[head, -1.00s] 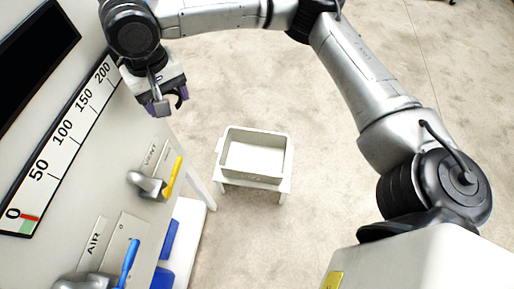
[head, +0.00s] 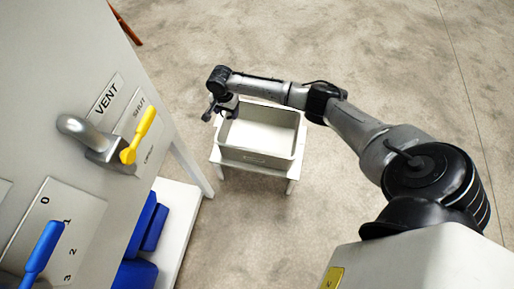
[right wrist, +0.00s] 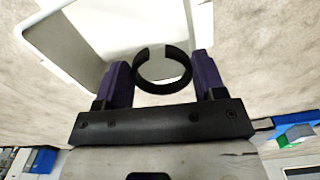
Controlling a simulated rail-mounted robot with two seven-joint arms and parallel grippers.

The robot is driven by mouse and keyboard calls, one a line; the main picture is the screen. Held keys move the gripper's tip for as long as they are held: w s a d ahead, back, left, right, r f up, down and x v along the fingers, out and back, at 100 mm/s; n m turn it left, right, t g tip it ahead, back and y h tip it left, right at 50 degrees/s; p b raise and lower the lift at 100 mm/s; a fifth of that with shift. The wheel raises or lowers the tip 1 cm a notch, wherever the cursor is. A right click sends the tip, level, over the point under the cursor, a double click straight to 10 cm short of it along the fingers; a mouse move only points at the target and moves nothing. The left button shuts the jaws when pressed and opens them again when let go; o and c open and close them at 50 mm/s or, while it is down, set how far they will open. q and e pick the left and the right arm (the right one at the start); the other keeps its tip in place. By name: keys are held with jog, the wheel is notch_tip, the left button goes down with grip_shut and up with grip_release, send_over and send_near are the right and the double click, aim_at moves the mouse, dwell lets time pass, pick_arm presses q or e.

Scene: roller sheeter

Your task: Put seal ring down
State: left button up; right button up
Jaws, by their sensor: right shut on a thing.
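My right gripper (head: 218,112) is over the left edge of a pale grey bin (head: 255,157). In the right wrist view its purple fingers (right wrist: 160,75) are shut on a black seal ring (right wrist: 183,84). The ring has a gap in its upper rim and stands out between the two fingers. The bin's white rim shows beyond it in the wrist view (right wrist: 70,75), at the upper left. The ring is too small to make out in the head view. My left gripper is not in view.
The bin stands on a low white stand (head: 222,168) on the concrete floor. At the left is a panel (head: 75,135) with a yellow handle (head: 140,133) and a blue handle (head: 42,250). Blue blocks (head: 137,273) lie on a white shelf (head: 183,225) below it.

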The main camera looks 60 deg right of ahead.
jog(key=s+d+f+m+b, duration=0.2)
jog(key=s+d+f+b, duration=0.15)
jog(key=f, duration=0.55)
jog(key=s+d+f+m+b, duration=0.1)
jog(key=s+d+f+b, duration=0.1)
jog(key=s+d+f, duration=0.5)
jog(key=b, duration=0.4)
send_over(258, 144)
notch_tip(258, 144, down, 8)
jog(key=shift+s+r, duration=0.15)
notch_tip(258, 144, down, 4)
jog(key=b, duration=0.4)
jog(key=shift+f, duration=0.25)
jog(key=shift+r, duration=0.1)
jog(key=shift+d+f, duration=0.1)
jog(key=shift+f, duration=0.1)
jog(key=o, duration=0.9)
jog(key=shift+r, duration=0.1)
